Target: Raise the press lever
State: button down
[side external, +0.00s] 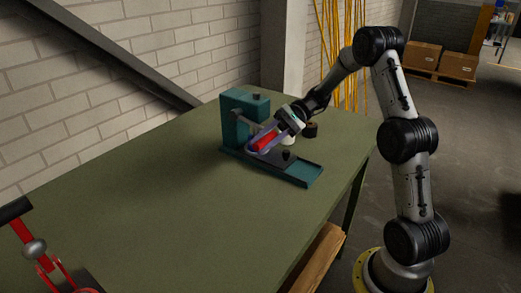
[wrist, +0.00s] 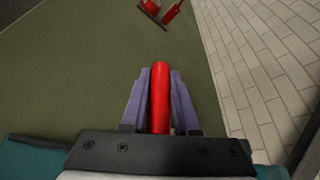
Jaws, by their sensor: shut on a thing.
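The teal press (side external: 238,110) stands on the green table, with its base plate (side external: 305,174) reaching toward the right. The red handle of the press lever (side external: 264,141) sits low in front of the press body. My gripper (side external: 257,144) is shut on this red handle, with a finger on each side. In the wrist view the red lever handle (wrist: 160,95) runs lengthwise between the two purple-grey fingers of my gripper (wrist: 160,85). The lever's joint to the press is partly hidden by my gripper.
The green table (side external: 150,210) is clear left of the press. A red tool (side external: 35,247) with a black bar lies at the near left corner. A brick wall runs behind the table.

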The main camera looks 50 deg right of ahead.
jog(key=w+r+m, duration=0.1)
jog(key=w+r, duration=0.2)
jog(key=r, duration=0.7)
jog(key=shift+r, duration=0.3)
jog(key=shift+w, duration=0.1)
jog(key=c, duration=0.7)
grip_release()
jog(key=shift+v, duration=3.75)
jog(key=shift+w, duration=0.1)
